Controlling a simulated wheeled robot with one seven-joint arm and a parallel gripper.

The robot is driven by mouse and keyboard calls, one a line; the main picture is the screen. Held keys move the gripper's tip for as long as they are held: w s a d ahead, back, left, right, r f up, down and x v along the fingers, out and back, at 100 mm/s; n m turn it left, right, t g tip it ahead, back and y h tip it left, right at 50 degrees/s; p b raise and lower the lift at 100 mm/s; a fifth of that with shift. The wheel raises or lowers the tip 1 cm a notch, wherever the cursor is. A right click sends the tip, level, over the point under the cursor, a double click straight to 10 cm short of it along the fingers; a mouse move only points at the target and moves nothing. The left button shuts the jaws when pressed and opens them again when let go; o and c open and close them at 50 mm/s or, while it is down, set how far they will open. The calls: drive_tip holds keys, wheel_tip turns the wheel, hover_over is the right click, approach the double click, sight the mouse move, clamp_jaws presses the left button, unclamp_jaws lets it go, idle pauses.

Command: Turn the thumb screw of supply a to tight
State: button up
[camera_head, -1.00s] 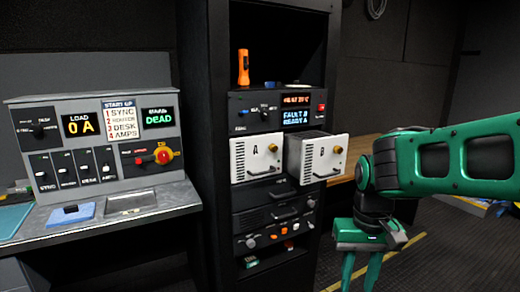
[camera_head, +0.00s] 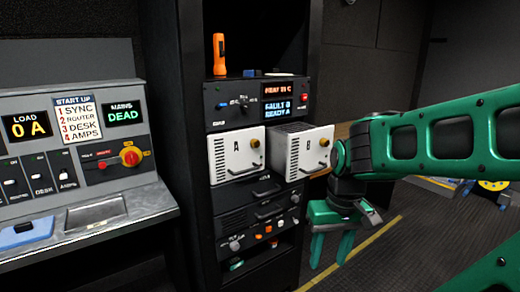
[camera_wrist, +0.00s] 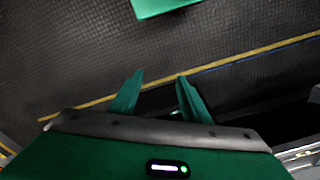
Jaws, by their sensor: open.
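Supply A (camera_head: 236,156) is a white-fronted module in the rack, marked "A", with a handle on its front. Its thumb screw (camera_head: 255,143) is a small brass knob near the upper right of that front. Supply B (camera_head: 307,156) sits beside it on the right and sticks further out of the rack, with its own brass knob. My gripper (camera_head: 333,249) is green, open and empty, pointing down in front and to the right of the rack, lower than the supplies and apart from them. The wrist view shows its two fingers (camera_wrist: 156,98) apart above the floor.
An orange flashlight (camera_head: 219,55) stands on the rack shelf above a unit whose display (camera_head: 277,104) reads "FAULT B, READY A". A control desk (camera_head: 75,150) is at the left. A yellow line (camera_head: 350,251) crosses the open floor at the right.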

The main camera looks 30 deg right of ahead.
drive_tip(key=w+a+f+n+t+y, duration=0.15)
drive_tip(key=w+n+t, duration=0.3)
drive_tip(key=w, duration=0.95)
drive_tip(key=n+t+h, duration=0.1)
drive_tip(key=t+h, duration=0.1)
drive_tip(key=t, duration=1.1)
approach(257, 145)
drive_tip(key=w, duration=0.7)
drive_tip(key=shift+w+d+r, duration=0.15)
drive_tip(key=shift+w, duration=0.1)
drive_tip(key=shift+c, duration=0.4)
drive_tip(key=c, duration=1)
